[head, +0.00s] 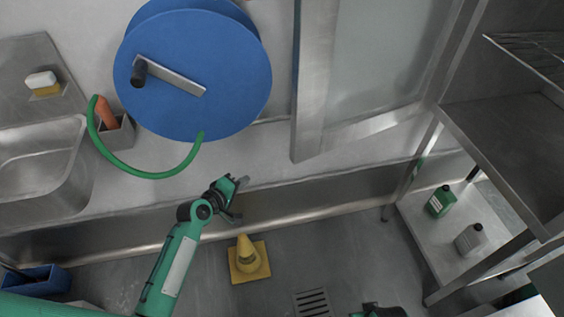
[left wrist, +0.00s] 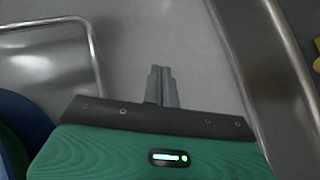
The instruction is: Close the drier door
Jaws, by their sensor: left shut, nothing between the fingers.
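A metal-framed door with a pale, cloudy panel (head: 385,55) stands at the upper middle right in the head view. It looks like the drier door; the top is cut off, and I cannot tell how far open it is. My left gripper (head: 238,187) is below and left of its lower corner, apart from it. In the left wrist view the left fingers (left wrist: 162,84) are together and empty. My right gripper (head: 378,311) is cut off by the bottom edge, its fingers unclear.
A blue hose reel (head: 225,75) with a green hose hangs left of the door. A sink (head: 40,160) is at left. A yellow cone (head: 247,252) stands on the floor near my left gripper. Metal shelving (head: 500,120) with bottles fills the right side.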

